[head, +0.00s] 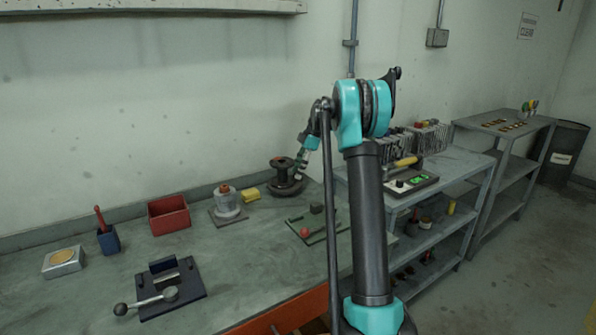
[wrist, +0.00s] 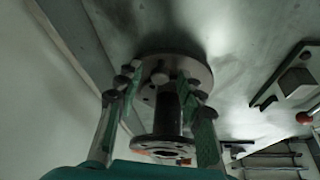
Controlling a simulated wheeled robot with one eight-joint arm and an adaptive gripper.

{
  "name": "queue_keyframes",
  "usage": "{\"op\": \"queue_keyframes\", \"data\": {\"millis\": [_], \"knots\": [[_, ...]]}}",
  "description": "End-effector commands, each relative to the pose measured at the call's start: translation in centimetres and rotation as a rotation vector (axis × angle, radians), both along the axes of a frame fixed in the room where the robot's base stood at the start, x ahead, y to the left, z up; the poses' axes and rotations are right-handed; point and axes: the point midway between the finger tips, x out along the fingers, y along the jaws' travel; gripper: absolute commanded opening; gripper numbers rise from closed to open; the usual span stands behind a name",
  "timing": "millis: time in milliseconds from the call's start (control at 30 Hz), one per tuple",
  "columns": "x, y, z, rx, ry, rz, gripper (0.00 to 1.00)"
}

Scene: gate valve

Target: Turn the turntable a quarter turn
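A dark round disc (wrist: 205,72) with small knobs around its rim sits on the bench and appears to be the turntable. It carries a dark flanged spool (wrist: 163,147), also seen in the head view (head: 283,163). My gripper (wrist: 160,88) is open, with its green-padded fingers apart on either side of the spool's column in the wrist view. The fingertips are close to the disc and its knobs; I cannot tell whether they touch. In the head view my gripper (head: 298,175) reaches the spool's right side, and my arm hides part of the bench.
A plate with a red knob (head: 304,232) lies in front. The wall is close behind.

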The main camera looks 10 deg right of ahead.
Motion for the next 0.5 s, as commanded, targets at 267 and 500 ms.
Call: {"op": "queue_keyframes", "data": {"millis": [267,500], "knots": [[0.1,-1.4,3.2,0.0,0.0,-0.002,0.38],[0.4,-3.2,7.7,0.0,0.0,-0.001,0.38]]}}
